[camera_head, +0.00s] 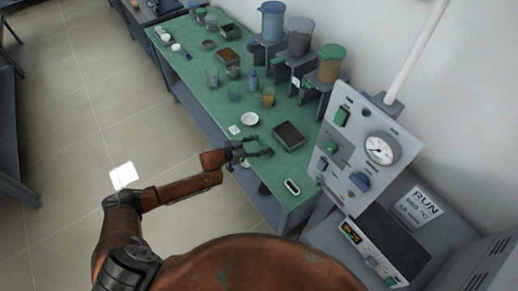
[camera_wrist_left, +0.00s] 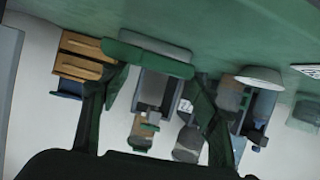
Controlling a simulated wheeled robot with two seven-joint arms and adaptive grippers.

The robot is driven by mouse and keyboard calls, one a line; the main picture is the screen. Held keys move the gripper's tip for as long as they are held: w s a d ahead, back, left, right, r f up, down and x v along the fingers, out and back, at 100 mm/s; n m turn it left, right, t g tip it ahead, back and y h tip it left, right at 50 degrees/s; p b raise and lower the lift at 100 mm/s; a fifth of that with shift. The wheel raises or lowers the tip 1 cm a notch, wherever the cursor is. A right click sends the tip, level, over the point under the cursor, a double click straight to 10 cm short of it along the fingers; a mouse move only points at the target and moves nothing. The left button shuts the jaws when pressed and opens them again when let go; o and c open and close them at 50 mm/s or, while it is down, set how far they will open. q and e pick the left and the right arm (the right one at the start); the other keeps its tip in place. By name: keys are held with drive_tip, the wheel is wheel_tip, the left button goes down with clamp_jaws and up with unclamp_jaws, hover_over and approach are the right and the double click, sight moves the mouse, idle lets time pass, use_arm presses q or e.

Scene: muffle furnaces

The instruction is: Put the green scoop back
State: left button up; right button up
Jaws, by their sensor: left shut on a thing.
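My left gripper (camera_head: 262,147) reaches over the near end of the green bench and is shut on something. In the left wrist view, the green fingers (camera_wrist_left: 160,80) slant toward each other. A rounded green piece (camera_wrist_left: 148,52) lies across their tips; I take it for the green scoop, though its full shape is not clear. In the head view the scoop is too small to separate from the fingers. The gripper is left of the dark brown tray (camera_head: 290,134) and nearer than the white dish (camera_head: 250,118). My right gripper is not in view.
Lidded containers, blue (camera_head: 272,22), grey (camera_head: 299,38) and green-lidded (camera_head: 330,66), stand on risers along the wall. Beakers and a small bottle (camera_head: 253,79) crowd the middle of the green bench (camera_head: 205,115). The furnace control panel (camera_head: 361,150) stands at the right.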

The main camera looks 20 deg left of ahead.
use_arm(q)
drive_tip(key=shift+w+a+f, duration=0.2)
drive_tip(key=shift+w+f, duration=0.25)
drive_tip(key=shift+f, duration=1.55)
drive_tip(key=shift+f, duration=0.15)
drive_tip(key=o, duration=1.7)
drive_tip(key=shift+c, duration=0.2)
